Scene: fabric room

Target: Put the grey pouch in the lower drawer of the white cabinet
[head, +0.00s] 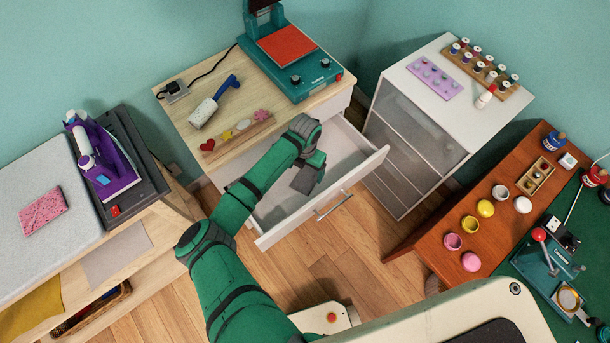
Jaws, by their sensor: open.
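My gripper (307,181) is over the open white drawer (355,172), at the end of my green arm. Its jaws are open, and their dark grey ends point down into the drawer space. I cannot make out a separate grey pouch; the gripper and forearm hide part of the drawer's inside. The drawer is pulled out from the white cabinet with a pale wooden top (180,100), below a closed white front. A bar handle (333,205) is on its front panel.
On the wooden top are a teal press (290,75), a lint roller (212,103) and a board with small shapes (235,136). A white unit with grey drawers (415,125) stands at right. An ironing surface with a purple iron (105,160) is at left.

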